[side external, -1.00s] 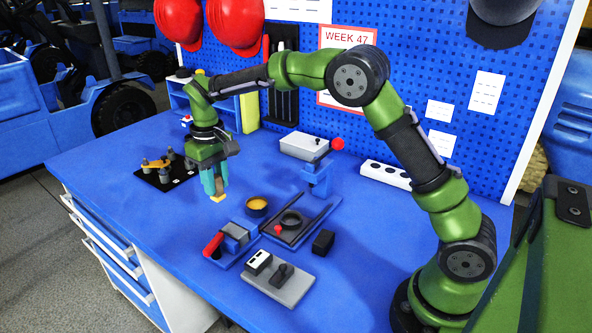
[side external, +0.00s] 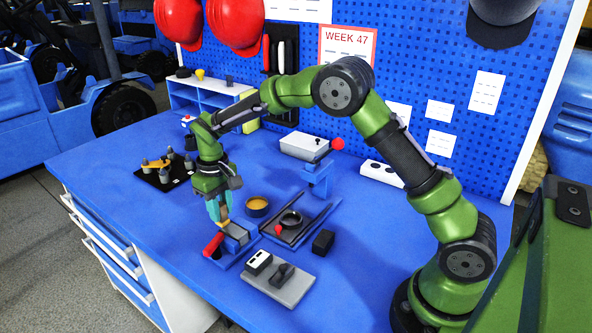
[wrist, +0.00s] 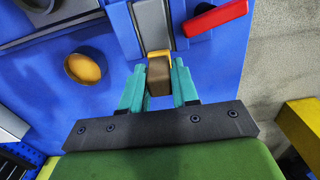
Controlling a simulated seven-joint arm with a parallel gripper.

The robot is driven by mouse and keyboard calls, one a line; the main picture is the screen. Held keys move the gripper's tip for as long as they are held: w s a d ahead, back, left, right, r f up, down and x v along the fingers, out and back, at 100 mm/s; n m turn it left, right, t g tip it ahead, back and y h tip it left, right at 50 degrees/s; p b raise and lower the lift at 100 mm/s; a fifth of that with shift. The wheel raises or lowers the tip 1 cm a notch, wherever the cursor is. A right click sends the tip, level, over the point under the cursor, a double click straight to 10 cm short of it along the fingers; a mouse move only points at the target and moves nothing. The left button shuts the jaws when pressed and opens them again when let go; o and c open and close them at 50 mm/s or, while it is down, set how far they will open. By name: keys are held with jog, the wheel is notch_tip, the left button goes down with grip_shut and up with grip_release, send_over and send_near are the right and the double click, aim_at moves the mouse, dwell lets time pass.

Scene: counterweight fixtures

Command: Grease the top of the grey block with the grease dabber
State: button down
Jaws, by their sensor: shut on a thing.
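The grey block (side external: 238,231) sits in a blue fixture with a red lever (side external: 213,244), at the front middle of the bench. It also shows in the wrist view (wrist: 151,22), at the top. The grease pot (side external: 257,206), dark with amber contents, stands just behind the fixture.
A dark tray with a black ring (side external: 291,219) lies right of the fixture, a blue stand (side external: 318,178) behind it. A black board with posts (side external: 163,172) is at left.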

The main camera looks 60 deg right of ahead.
jog(key=shift+s, duration=3.9)
jog(key=shift+w, duration=3.85)
jog(key=shift+w+r, duration=0.15)
jog(key=shift+r, duration=3.9)
